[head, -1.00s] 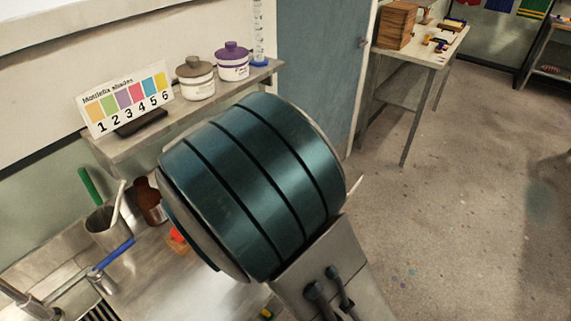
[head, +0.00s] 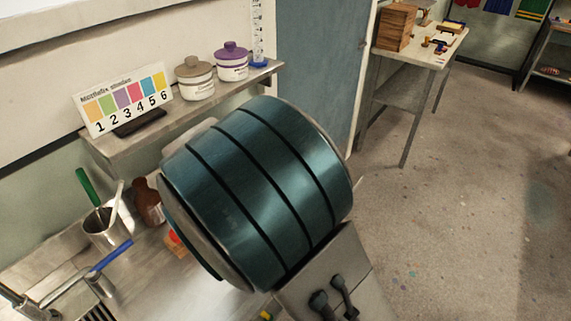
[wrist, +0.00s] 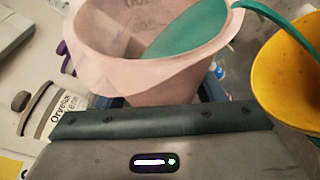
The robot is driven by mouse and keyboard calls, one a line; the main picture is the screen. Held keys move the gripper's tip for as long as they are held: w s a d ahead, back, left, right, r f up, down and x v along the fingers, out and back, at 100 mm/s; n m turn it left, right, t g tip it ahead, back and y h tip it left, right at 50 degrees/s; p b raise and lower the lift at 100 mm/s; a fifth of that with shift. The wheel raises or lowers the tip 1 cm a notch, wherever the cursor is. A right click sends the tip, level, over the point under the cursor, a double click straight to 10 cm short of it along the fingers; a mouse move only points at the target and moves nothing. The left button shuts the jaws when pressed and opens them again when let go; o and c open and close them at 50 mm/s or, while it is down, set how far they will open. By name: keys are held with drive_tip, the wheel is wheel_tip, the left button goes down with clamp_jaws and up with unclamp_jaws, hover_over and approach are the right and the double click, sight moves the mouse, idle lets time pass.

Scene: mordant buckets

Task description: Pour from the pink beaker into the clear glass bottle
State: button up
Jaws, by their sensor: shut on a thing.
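The pink beaker (wrist: 150,75) is in my gripper (wrist: 160,94) in the wrist view. The jaws are shut on it low down, and their tips are partly hidden behind it. Teal liquid (wrist: 188,30) lies slanted inside, reaching towards the rim at upper right. A thin teal band (wrist: 285,25) curves from near that rim across the yellow container; I cannot tell whether it is a stream or a handle. I cannot make out the clear glass bottle in either view. In the head view my arm hides the gripper and beaker.
A yellow container (wrist: 285,85) is close right of the beaker. The head view shows a shelf (head: 165,125) with a number card (head: 125,100), grey-lidded jar (head: 195,80), purple-lidded jar (head: 232,63) and clear cylinder (head: 257,35). A brown bottle (head: 148,202) and metal pot (head: 105,230) stand on the counter.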

drive_tip(key=shift+r+m+t+b, duration=0.3)
drive_tip(key=shift+r+m+b, duration=0.15)
drive_tip(key=shift+b, duration=0.25)
idle(1.1)
drive_tip(key=shift+w+f+m+t+b, duration=0.15)
drive_tip(key=shift+m+t+b, duration=0.15)
drive_tip(key=shift+m+b, duration=0.9)
idle(1.7)
drive_tip(key=shift+f+h+b, duration=0.3)
drive_tip(key=shift+f+b, duration=0.05)
drive_tip(key=shift+b, duration=0.85)
